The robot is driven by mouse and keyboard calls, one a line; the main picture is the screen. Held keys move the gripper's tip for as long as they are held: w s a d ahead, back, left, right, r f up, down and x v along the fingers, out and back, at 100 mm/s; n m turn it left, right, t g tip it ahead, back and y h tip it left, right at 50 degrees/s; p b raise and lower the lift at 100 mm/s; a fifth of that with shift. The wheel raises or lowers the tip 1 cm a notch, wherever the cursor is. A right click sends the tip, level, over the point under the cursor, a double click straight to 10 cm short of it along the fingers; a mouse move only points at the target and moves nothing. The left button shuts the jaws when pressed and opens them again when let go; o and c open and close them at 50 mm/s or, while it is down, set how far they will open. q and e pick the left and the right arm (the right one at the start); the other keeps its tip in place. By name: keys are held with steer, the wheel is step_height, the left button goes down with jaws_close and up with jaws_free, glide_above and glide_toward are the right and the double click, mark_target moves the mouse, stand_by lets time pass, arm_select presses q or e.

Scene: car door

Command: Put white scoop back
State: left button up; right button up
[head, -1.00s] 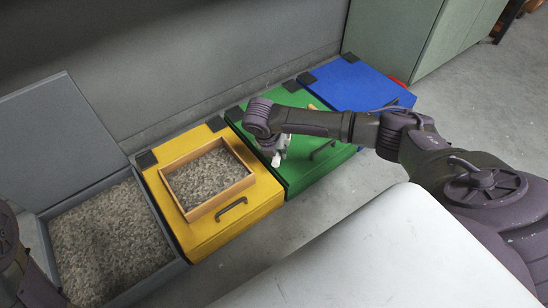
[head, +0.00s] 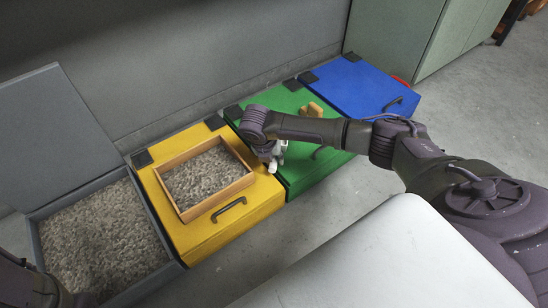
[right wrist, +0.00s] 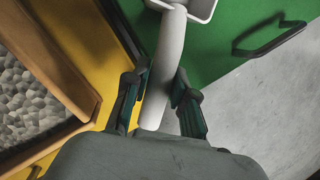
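The white scoop (head: 277,152) hangs below my right gripper (head: 270,158), over the seam between the yellow and green boxes. In the right wrist view, the scoop's pale handle (right wrist: 164,70) runs between the two fingers of the right gripper (right wrist: 160,88), which are shut on it. Its bowl (right wrist: 190,8) is cut off at the top edge. The wooden tray of grey gravel (head: 219,208) stands on the yellow box, left of the scoop. My left arm shows only in part at the lower left corner, and its fingers are not clear.
An open grey bin (head: 176,272) with gravel is at left. The yellow box (head: 205,245), green box (head: 300,178) and blue box (head: 350,85) stand in a row by the wall. A wooden piece (head: 313,110) lies on the green box. A white surface (head: 390,260) fills the front.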

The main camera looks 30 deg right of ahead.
steer(key=o, duration=0.3)
